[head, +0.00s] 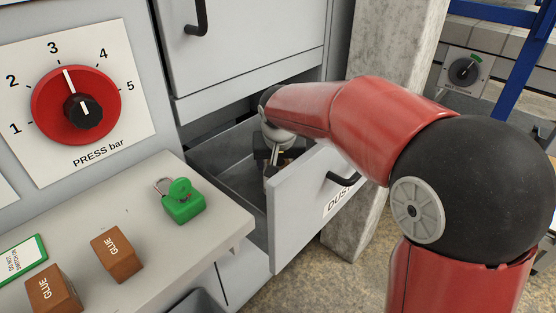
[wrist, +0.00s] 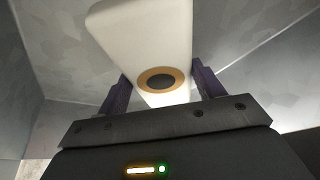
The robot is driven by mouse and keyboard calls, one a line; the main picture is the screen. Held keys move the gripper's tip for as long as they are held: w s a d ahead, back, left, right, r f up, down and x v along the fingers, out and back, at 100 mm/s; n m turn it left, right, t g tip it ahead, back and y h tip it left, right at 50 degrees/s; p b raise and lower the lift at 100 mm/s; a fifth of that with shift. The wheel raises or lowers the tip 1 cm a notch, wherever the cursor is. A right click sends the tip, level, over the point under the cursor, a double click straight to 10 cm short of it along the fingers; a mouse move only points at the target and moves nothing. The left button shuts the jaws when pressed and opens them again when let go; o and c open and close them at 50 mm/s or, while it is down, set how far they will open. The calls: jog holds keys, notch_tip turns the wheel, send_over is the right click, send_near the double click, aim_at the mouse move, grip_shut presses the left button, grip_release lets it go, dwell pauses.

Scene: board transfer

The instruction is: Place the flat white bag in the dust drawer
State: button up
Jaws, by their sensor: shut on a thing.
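The dust drawer (head: 227,160) is pulled open, and its front panel carries a dark handle and a partly covered label. My gripper (head: 275,160) is down inside the drawer opening, near the front panel. In the wrist view my gripper (wrist: 160,88) is shut on the flat white bag (wrist: 140,35), with a finger on each side. The bag has an orange ring around a dark round spot at its near end. Grey drawer walls surround it there. In the head view my arm and gripper mostly hide the bag. I cannot tell whether it touches the drawer floor.
A grey shelf (head: 130,215) stands left of the drawer, with a green padlock (head: 184,206) and two brown glue blocks (head: 117,254) on it. A red press dial (head: 52,105) is above. A closed drawer (head: 240,45) sits over the open one. A concrete pillar (head: 390,55) is behind.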

jog(key=shift+w+a+f, duration=0.1)
jog(key=shift+w+f, duration=0.1)
jog(key=shift+w, duration=0.35)
jog(key=shift+w+a+f, duration=0.1)
jog(key=shift+w+f, duration=0.05)
jog(key=shift+w, duration=0.4)
jog(key=shift+d+f, duration=0.1)
jog(key=shift+f, duration=0.15)
jog(key=o, duration=1)
jog(key=shift+c, duration=0.2)
jog(key=shift+r, duration=0.1)
jog(key=v, duration=1.2)
jog(key=shift+p, duration=0.4)
jog(key=shift+r, duration=0.1)
